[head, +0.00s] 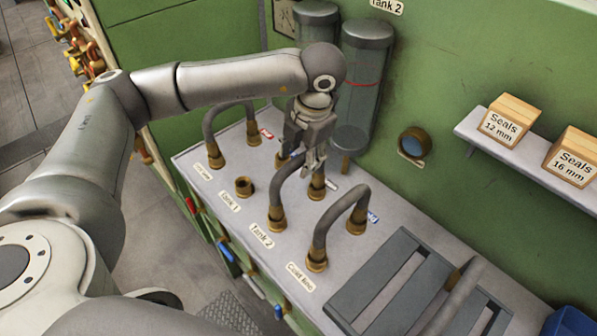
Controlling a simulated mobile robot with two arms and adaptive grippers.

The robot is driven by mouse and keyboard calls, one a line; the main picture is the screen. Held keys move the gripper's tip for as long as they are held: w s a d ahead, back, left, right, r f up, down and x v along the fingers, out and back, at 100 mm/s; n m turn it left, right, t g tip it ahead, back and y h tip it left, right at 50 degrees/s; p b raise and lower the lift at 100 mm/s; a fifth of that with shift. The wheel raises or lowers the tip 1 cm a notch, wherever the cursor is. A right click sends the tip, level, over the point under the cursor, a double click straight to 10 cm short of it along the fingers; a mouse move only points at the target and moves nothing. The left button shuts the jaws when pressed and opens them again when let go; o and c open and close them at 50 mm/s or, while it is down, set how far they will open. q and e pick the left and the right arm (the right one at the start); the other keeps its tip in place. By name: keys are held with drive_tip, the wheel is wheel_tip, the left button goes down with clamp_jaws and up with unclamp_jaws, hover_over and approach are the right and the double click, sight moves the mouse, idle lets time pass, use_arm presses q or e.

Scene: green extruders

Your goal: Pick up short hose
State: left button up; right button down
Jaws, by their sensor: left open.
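Several grey hoses with brass ends show in the head view; none is marked as the short hose, so I cannot tell which it is. One arched hose (277,190) stands at the Tank 2 label, in the middle of the grey bench top (265,286). My left gripper (311,166) is open and points down at the top of this arch, partly hiding it. I cannot tell whether the fingers touch it. Another arched hose (337,211) stands nearer, by the label at the bench's front. A third hose (207,122) arches at the back left. My right gripper is not in view.
A bare brass fitting (244,187) stands by the Tank 1 label. A slotted dark rack (378,279) on the right holds another hose (462,292). Glass cylinders (362,85) stand behind my gripper. A wall shelf (480,134) holds two Seals boxes (508,121).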

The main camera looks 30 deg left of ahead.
sight(301, 157)
use_arm(q)
drive_tip(key=shift+w+a+f+p, duration=0.15)
drive_tip(key=shift+a+f+p, duration=0.1)
drive_tip(key=shift+f, duration=0.5)
drive_tip(key=shift+w+a+f+p, duration=0.1)
drive_tip(key=shift+f+p, duration=0.1)
drive_tip(key=shift+f, duration=0.55)
clamp_jaws()
